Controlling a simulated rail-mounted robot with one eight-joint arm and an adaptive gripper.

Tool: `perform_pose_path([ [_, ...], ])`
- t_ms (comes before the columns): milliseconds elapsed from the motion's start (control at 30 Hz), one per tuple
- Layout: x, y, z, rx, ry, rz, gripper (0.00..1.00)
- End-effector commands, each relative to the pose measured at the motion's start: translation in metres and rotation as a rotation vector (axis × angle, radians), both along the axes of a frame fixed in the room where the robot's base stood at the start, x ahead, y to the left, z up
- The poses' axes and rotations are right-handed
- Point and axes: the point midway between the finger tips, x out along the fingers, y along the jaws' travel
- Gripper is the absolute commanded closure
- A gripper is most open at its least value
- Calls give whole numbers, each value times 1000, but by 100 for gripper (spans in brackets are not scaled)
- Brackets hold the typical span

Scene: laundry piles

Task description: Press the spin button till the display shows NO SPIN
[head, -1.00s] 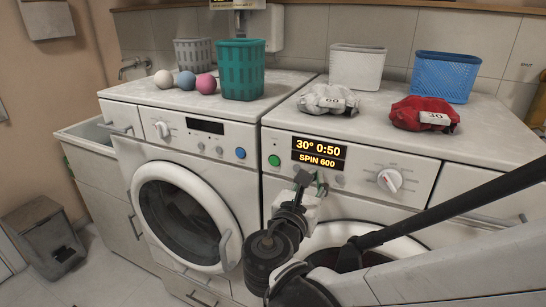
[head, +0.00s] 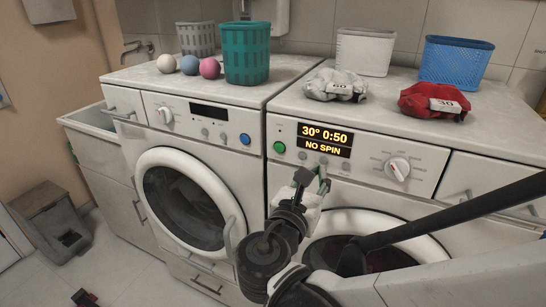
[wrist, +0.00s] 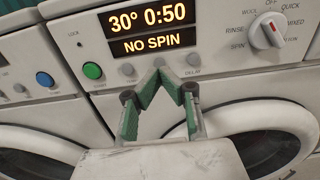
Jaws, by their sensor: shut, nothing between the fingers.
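The right washer's display (head: 325,139) reads "30° 0:50" above "NO SPIN"; the same text shows on the display in the wrist view (wrist: 152,31). Small grey buttons sit in a row under the display, among them a left one (wrist: 128,69) and a right one (wrist: 193,60). My gripper (head: 320,174) is shut and empty in front of this row. In the wrist view its green-padded fingertips (wrist: 159,75) meet just below the middle button (wrist: 159,62). Whether they touch it I cannot tell.
A green button (head: 279,147) sits left of the display and a program dial (head: 397,169) right of it. The left washer (head: 190,160) has a dark display. Baskets, balls and a red laundry bundle (head: 434,100) stand on top, clear of my gripper.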

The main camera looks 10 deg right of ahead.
Motion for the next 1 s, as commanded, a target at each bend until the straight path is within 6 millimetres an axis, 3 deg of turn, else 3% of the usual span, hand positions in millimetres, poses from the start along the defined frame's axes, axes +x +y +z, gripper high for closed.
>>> perform_pose_path([
  [600,-65,43,0,0,0,5,100],
  [1000,-81,53,0,0,0,2,100],
])
